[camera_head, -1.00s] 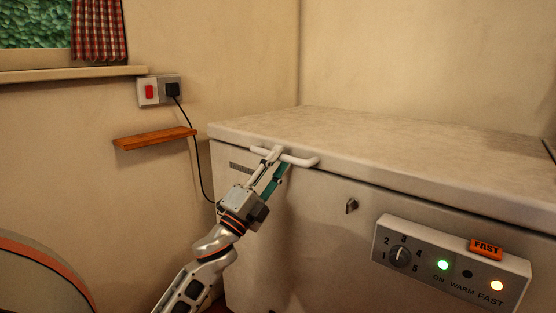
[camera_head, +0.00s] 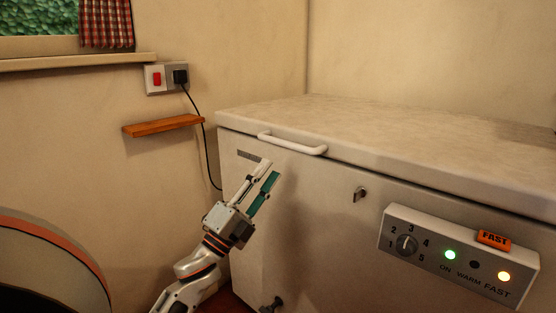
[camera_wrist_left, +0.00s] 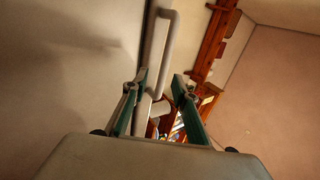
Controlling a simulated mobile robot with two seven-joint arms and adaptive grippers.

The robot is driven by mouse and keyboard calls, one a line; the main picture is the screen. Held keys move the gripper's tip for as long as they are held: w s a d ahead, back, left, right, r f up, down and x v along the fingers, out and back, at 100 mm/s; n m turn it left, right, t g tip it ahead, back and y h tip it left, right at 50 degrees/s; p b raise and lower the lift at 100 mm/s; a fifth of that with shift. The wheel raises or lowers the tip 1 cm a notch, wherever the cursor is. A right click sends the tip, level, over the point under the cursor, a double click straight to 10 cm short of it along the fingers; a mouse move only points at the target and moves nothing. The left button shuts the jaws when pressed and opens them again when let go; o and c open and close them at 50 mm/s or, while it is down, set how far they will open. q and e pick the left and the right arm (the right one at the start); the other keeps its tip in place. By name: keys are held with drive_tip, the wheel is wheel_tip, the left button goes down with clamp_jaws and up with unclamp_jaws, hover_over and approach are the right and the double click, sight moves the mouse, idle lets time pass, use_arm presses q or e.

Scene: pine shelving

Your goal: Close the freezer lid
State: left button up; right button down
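The freezer (camera_head: 300,215) is a white chest in the head view. Its lid (camera_head: 390,130) lies flat on top, with no gap that I can see along the front edge. A white bar handle (camera_head: 292,144) is on the lid's front edge. My left gripper (camera_head: 270,169) is open and empty, apart from the handle, just below and to the left of it in front of the freezer's front face. In the left wrist view the open fingers (camera_wrist_left: 162,82) show, with the handle (camera_wrist_left: 168,40) beyond them. My right gripper is not in view.
A control panel (camera_head: 458,255) with a dial and lit lamps is on the freezer front at right. A keyhole fitting (camera_head: 360,194) is left of it. A small wooden shelf (camera_head: 163,125) and a socket with plug (camera_head: 167,78) are on the left wall.

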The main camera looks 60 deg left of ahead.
use_arm(q)
drive_tip(key=v, duration=0.3)
drive_tip(key=shift+s+d+f, duration=0.1)
drive_tip(key=shift+f, duration=0.05)
idle(0.5)
